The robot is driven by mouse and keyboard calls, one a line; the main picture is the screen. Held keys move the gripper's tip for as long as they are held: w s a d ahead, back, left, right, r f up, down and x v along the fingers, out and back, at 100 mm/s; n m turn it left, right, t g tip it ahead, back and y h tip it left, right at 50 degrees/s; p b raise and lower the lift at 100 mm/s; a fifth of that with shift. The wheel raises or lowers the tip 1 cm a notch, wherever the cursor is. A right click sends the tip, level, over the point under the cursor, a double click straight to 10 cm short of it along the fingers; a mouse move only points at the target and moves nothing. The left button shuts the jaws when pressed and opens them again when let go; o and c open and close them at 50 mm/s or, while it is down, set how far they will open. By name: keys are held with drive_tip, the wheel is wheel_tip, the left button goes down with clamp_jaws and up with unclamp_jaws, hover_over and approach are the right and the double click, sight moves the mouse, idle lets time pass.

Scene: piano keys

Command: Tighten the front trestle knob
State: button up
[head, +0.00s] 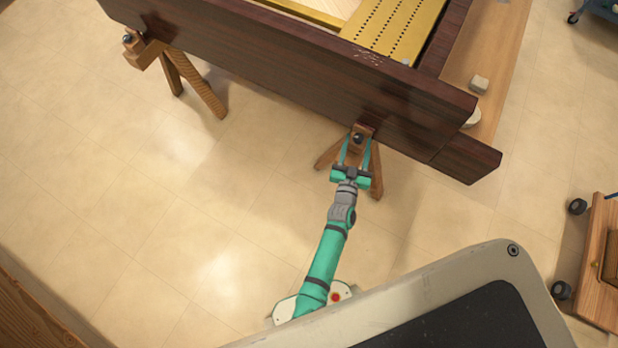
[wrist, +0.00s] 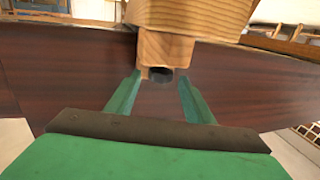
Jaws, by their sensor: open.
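The front trestle (head: 376,177) is a wooden stand under the near end of a dark brown piano case (head: 290,68). Its small dark knob (head: 358,138) sits on a wooden block at the trestle's top. In the wrist view the dark round knob (wrist: 160,75) shows at the lower end of the wooden block (wrist: 165,52). My gripper (head: 356,150) is open, its two teal fingers pointing at the knob, one on each side. In the wrist view the fingers (wrist: 160,88) stand apart with a gap to the knob. I cannot tell whether the tips reach past it.
A second trestle (head: 172,72) with its own dark knob (head: 128,39) stands at the upper left. A wooden cart (head: 600,262) on casters is at the right edge. Pale tiled floor (head: 130,220) is clear to the left of my arm.

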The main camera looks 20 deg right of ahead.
drive_tip(key=shift+d+n+t+y, duration=0.1)
drive_tip(key=shift+n+t+y, duration=0.3)
drive_tip(key=shift+n+y, duration=0.3)
drive_tip(key=v, duration=1.1)
drive_tip(key=s+a+r+n+y, duration=0.1)
drive_tip(key=s+a+r, duration=0.3)
drive_tip(key=a, duration=0.5)
drive_tip(key=s+a+r+n+y, duration=0.2)
drive_tip(key=s+a+r, duration=0.3)
drive_tip(key=a, duration=0.5)
drive_tip(key=shift+s+a+t+y, duration=0.2)
drive_tip(key=shift+s+t+y, duration=0.1)
drive_tip(key=shift+s+y, duration=0.5)
